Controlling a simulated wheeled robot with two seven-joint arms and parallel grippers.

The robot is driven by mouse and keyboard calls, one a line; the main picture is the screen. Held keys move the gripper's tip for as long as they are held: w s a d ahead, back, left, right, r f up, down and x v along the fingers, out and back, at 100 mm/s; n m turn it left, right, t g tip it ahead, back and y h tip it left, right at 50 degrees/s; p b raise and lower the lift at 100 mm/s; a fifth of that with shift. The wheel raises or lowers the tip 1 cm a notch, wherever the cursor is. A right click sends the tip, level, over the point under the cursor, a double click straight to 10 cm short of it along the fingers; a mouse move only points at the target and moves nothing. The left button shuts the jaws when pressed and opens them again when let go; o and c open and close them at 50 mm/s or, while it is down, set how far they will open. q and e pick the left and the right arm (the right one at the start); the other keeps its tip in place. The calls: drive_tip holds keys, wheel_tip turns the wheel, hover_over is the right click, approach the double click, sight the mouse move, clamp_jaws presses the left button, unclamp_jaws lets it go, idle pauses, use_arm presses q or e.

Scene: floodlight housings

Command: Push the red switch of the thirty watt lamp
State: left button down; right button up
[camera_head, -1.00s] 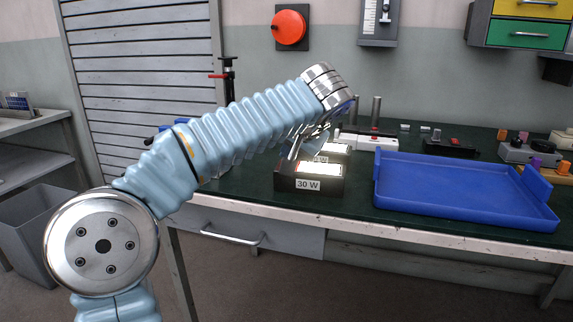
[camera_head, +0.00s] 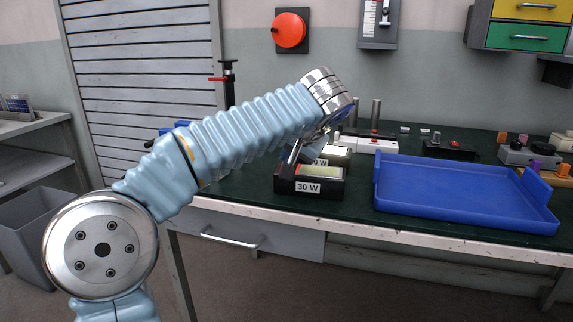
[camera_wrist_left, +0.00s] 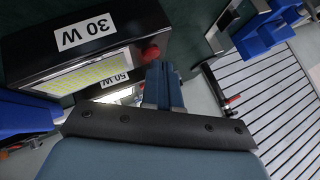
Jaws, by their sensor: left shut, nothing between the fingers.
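The 30 W lamp (camera_head: 310,188) is a dark box with a white label near the front of the bench. Its panel is pale and unlit in the head view. The wrist view shows the same lamp (camera_wrist_left: 100,38) upside down, with its red switch (camera_wrist_left: 151,53) at one end. My left gripper (camera_head: 297,150) is shut and empty over the lamp's left end. In the wrist view, its fingertips (camera_wrist_left: 162,72) are right by the red switch; I cannot tell whether they touch it. The arm hides the switch in the head view.
A 50 W lamp (camera_head: 337,154) stands close behind, partly covered by the gripper. A blue tray (camera_head: 460,190) lies to the right. A white device with a red button (camera_head: 374,143) and a black one (camera_head: 450,149) stand behind the tray.

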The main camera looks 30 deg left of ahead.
use_arm(q)
drive_tip(key=shift+r+p, duration=0.3)
drive_tip(key=shift+r, duration=0.2)
wheel_tip(320, 180, up, 3)
drive_tip(key=shift+f+p, duration=0.2)
drive_tip(key=shift+p, duration=0.9)
drive_tip(key=shift+r+b, duration=0.25)
drive_tip(key=shift+b, duration=0.05)
drive_tip(key=shift+r, duration=1.45)
